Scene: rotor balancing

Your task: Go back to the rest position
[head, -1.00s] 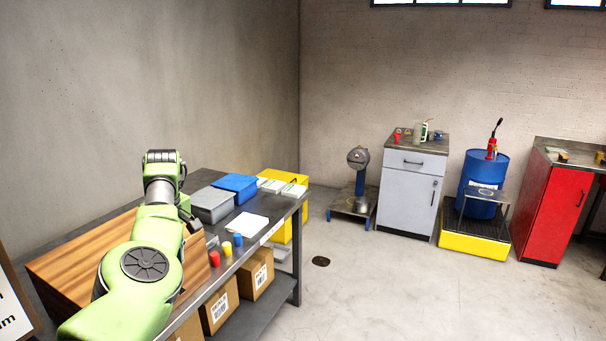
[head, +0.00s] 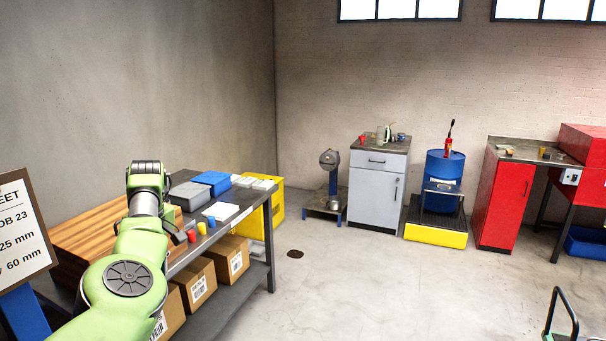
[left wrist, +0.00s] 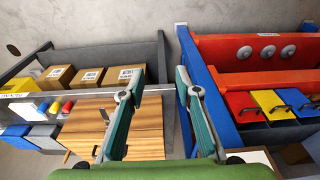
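My left arm shows in the head view in front of the workbench (head: 236,262), but its fingers cannot be made out there. In the left wrist view my left gripper (left wrist: 157,82) is open, its two green-grey fingers wide apart with nothing between them. My right gripper is in neither view.
The bench carries a grey bin (head: 188,196) and a blue bin (head: 212,180), with cardboard boxes (head: 198,284) below. A sign board (head: 22,225) stands at left. A blue-framed red rack (left wrist: 262,51) shows in the left wrist view. Open floor (head: 370,285) lies right of the bench.

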